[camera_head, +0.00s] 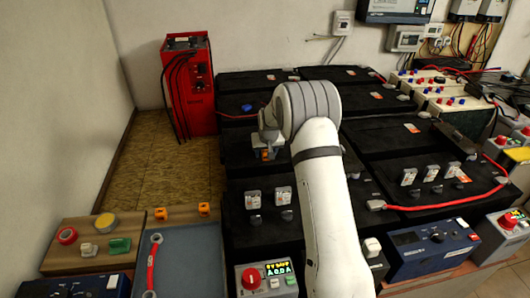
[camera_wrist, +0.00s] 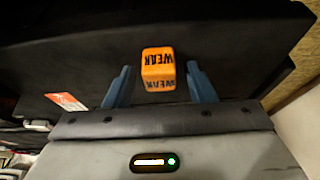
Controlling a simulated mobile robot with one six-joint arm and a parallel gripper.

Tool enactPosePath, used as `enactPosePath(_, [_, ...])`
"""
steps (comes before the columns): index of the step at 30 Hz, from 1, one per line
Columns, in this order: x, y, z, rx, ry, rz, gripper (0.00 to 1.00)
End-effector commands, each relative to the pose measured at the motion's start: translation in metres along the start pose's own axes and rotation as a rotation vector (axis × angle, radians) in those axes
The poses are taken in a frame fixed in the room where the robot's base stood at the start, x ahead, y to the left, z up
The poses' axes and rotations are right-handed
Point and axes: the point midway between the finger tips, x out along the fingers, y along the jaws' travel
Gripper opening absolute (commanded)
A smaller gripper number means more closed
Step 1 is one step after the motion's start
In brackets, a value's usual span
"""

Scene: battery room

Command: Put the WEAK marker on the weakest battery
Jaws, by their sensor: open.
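The WEAK marker (camera_wrist: 158,68) is a small orange block with black lettering, seen in the wrist view on the top of a black battery (camera_wrist: 240,45). My gripper (camera_wrist: 159,82) is open, with one blue finger on each side of the marker and a gap showing at both sides. In the head view the marker (camera_head: 265,155) shows as a small orange patch below my gripper (camera_head: 266,145), over a black battery left of my arm. My arm hides part of the battery rows. Which battery is weakest cannot be read from these views.
A red charger (camera_head: 188,85) stands at the back left. Two other orange pieces (camera_head: 161,213) (camera_head: 204,208) sit by a blue-grey tray (camera_head: 190,255). A tester with a lit display (camera_head: 278,268) stands in front. Red cables (camera_head: 440,207) cross the batteries at right.

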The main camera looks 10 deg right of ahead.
Motion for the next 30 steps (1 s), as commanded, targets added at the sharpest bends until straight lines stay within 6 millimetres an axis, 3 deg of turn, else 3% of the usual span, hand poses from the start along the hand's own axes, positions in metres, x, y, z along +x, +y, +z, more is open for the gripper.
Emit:
enactPosePath(15, [-0.098,-0.001,-0.001,-0.001,0.003,0.0,0.5])
enactPosePath(23, [-0.126,-0.001,0.002,-0.001,0.0,-0.001,0.5])
enactPosePath(26, [-0.148,-0.001,0.015,-0.002,-0.01,-0.001,0.5])
enactPosePath(30, [-0.2,-0.001,0.056,-0.002,-0.038,-0.001,0.5])
